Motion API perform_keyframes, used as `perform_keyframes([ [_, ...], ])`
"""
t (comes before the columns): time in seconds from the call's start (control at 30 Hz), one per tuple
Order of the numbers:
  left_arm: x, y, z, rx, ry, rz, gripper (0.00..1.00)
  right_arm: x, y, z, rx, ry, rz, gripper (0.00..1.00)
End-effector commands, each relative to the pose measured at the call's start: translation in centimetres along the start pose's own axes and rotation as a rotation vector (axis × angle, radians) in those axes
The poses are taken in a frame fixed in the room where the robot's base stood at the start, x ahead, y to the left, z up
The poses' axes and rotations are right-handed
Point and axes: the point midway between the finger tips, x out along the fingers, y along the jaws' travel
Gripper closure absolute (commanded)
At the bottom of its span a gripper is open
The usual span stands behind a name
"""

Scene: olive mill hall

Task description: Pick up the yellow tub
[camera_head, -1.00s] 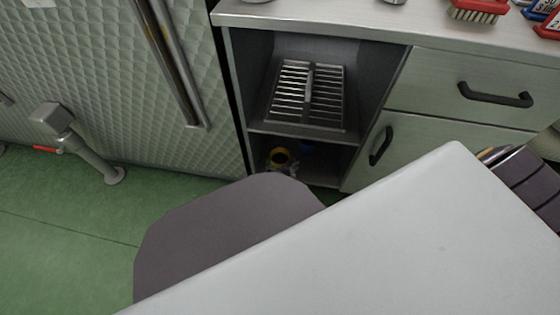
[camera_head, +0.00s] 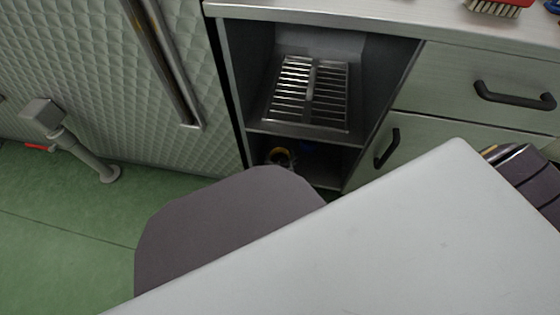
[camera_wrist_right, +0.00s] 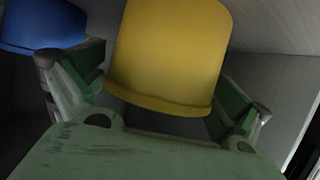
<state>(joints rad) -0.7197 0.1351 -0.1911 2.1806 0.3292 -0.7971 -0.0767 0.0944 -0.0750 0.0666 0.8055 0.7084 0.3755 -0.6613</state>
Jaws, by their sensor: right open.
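The yellow tub (camera_wrist_right: 170,55) fills the middle of the right wrist view. My right gripper (camera_wrist_right: 153,88) is open, with one green-padded finger on each side of the tub. I cannot tell whether either finger touches it. In the head view, the yellow tub (camera_head: 281,151) shows small and dark in the lower compartment of the cabinet, partly covered by my right gripper (camera_head: 283,163). My left gripper is out of view.
A blue tub (camera_wrist_right: 45,22) stands left of the yellow one in the right wrist view. A metal rack (camera_head: 310,92) lies in the compartment above. Cabinet walls and a door with a black handle (camera_head: 387,148) border the narrow opening.

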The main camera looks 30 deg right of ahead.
Motion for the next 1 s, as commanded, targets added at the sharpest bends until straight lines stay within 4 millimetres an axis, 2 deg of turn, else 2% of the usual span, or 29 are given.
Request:
perform_keyframes([
  [0.27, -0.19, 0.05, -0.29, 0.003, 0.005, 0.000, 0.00, -0.01, 0.01, 0.00, 0.000, 0.000, 0.000, 0.00],
  [0.63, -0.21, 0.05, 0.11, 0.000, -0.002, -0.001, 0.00, -0.01, 0.03, 0.02, 0.000, 0.000, 0.000, 0.48],
  [1.0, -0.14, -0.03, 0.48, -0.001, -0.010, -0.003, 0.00, -0.02, 0.10, -0.14, 0.000, 0.001, 0.000, 0.48],
])
